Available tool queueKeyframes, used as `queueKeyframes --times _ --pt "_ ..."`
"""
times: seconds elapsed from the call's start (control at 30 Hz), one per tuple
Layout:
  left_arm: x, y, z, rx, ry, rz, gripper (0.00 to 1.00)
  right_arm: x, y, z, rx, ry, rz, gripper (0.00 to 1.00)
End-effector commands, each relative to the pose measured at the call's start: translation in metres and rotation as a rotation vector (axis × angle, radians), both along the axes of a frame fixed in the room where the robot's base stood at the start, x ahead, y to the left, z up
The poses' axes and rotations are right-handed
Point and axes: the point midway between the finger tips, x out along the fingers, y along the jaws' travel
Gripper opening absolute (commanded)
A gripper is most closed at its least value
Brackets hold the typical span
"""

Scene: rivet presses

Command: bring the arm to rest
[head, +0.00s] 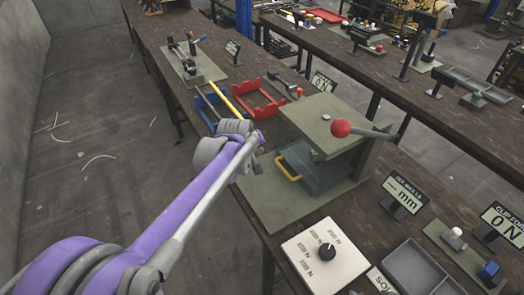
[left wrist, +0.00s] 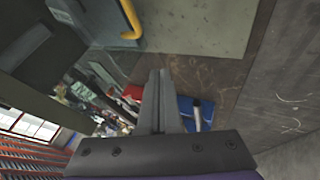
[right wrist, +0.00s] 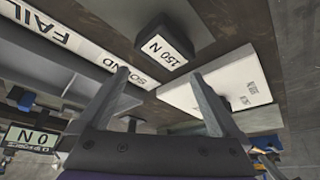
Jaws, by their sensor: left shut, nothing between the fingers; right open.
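My left arm reaches in from the left in the head view, with its gripper end (head: 257,140) over the bench edge beside the green press (head: 328,112). In the left wrist view the left gripper's fingers (left wrist: 160,78) are together with nothing between them. The press has a red-knobbed lever (head: 341,128) and a yellow handle (head: 288,170) on its clear front. My right gripper (right wrist: 160,82) shows only in the right wrist view. Its fingers are spread and empty, with a 150 N sign (right wrist: 166,48) and a white panel (right wrist: 210,90) beyond them.
The bench (head: 190,22) holds red (head: 258,100) and blue frames, a yellow bar, a dial box (head: 325,257), a grey tray (head: 415,268) and sign displays (head: 405,195). A second bench stands behind. The floor (head: 95,110) at left is open.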

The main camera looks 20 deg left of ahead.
Motion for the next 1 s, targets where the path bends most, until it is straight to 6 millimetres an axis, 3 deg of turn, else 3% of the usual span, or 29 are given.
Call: queueKeyframes --times 0.2,0.47,0.57,0.67,0.77,0.9,1.0 --pt "-0.019 0.001 0.025 0.001 0.001 0.000 0.00 0.000 0.000 0.002 0.000 -0.001 0.000 0.99" --pt "-0.025 0.001 0.030 0.003 0.002 -0.003 0.00 0.001 0.000 0.002 0.000 -0.001 0.000 0.99" --pt "-0.040 -0.003 0.031 0.024 0.009 -0.032 0.00 0.001 0.000 0.004 0.000 -0.002 0.000 0.99" --pt "-0.076 -0.011 0.032 0.074 0.028 -0.105 0.00 0.002 0.000 0.008 0.000 -0.004 0.000 0.99" --pt "-0.128 -0.020 0.027 0.150 0.056 -0.213 0.00 0.003 0.000 0.013 0.000 -0.006 0.000 0.99" --pt "-0.203 -0.030 0.009 0.259 0.096 -0.377 0.00 0.005 0.000 0.019 0.000 -0.010 0.000 0.99" --pt "-0.247 -0.034 -0.008 0.325 0.121 -0.480 0.00 0.006 0.000 0.023 0.000 -0.012 0.000 0.99"
